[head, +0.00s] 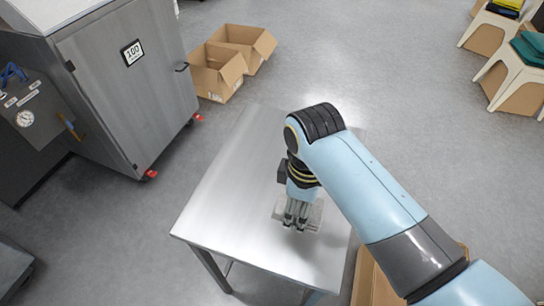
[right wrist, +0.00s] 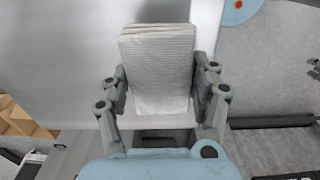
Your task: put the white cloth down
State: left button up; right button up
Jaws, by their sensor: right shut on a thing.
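The white cloth (right wrist: 158,65) is a folded, textured stack between the fingers of my right gripper (right wrist: 160,90) in the right wrist view. The fingers are shut on its two sides. In the head view, my right gripper (head: 297,222) points down over the metal table (head: 225,190), and the cloth (head: 313,217) shows as a pale flat piece around the fingertips, partly hidden by them. It is at or just above the tabletop; I cannot tell whether it touches. My left gripper is not in view.
A grey metal cabinet (head: 125,85) labelled 100 stands at the left. Open cardboard boxes (head: 217,72) lie on the floor behind the table. White stools (head: 497,50) with folded cloths are at the top right. The tabletop left of my gripper is clear.

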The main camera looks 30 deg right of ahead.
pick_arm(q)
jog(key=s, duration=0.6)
pick_arm(e)
jog(key=w+f, duration=0.1)
jog(key=w, duration=0.1)
jog(key=w+d+f, duration=0.1)
jog(key=w, duration=0.1)
jog(key=w+d+f, duration=0.1)
jog(key=w, duration=0.1)
jog(key=shift+f, duration=0.35)
jog(key=shift+w+d+f+b, duration=0.2)
jog(key=shift+w+f, duration=0.2)
jog(key=shift+w, duration=0.2)
jog(key=shift+w+d+f+b, duration=0.15)
jog(key=shift+w+f, duration=0.2)
jog(key=shift+w, duration=0.2)
jog(key=shift+w+d+f+b, duration=0.1)
jog(key=shift+w+f+b, duration=0.55)
jog(key=shift+b, duration=0.4)
jog(key=shift+w+d+f+b, duration=0.15)
jog(key=shift+w+b, duration=0.1)
jog(key=shift+b, duration=0.4)
notch_tip(320, 180, down, 4)
jog(key=b, duration=0.5)
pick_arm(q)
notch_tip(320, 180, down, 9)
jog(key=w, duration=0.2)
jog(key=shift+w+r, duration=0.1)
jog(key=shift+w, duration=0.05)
